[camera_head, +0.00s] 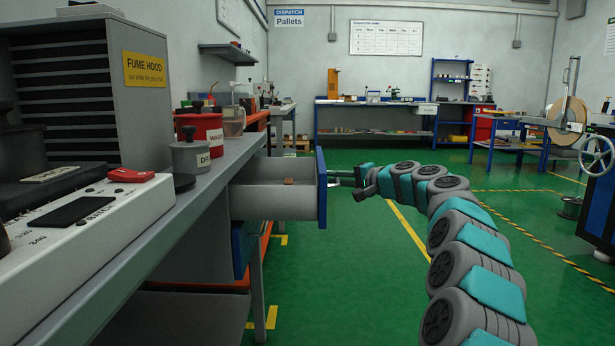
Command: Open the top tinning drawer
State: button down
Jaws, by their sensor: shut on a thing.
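The top drawer (276,200) is a grey box with a blue front, seen from its side. It stands well out from under the grey bench top, and a small brown item (288,181) lies inside. My gripper (336,178) is at the outer face of the drawer's blue front, shut on its handle. The handle is mostly hidden by the fingers and the drawer front. My teal and grey arm reaches in from the lower right. A lower blue drawer front (240,248) shows below and looks closed.
The bench (150,236) carries a fume hood (140,110), a red waste can (203,135), a grey pot (190,157) and a white heating unit (80,225). Green floor (350,290) is free right of the drawer. A reel machine (568,115) stands at the far right.

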jog(key=d+p, duration=0.3)
jog(key=d, duration=0.8)
jog(key=shift+s+d, duration=0.2)
jog(key=shift+d, duration=0.05)
jog(key=shift+f, duration=0.1)
jog(key=c, duration=0.9)
grip_release()
jog(key=v, duration=0.7)
jog(key=shift+s+d, duration=0.3)
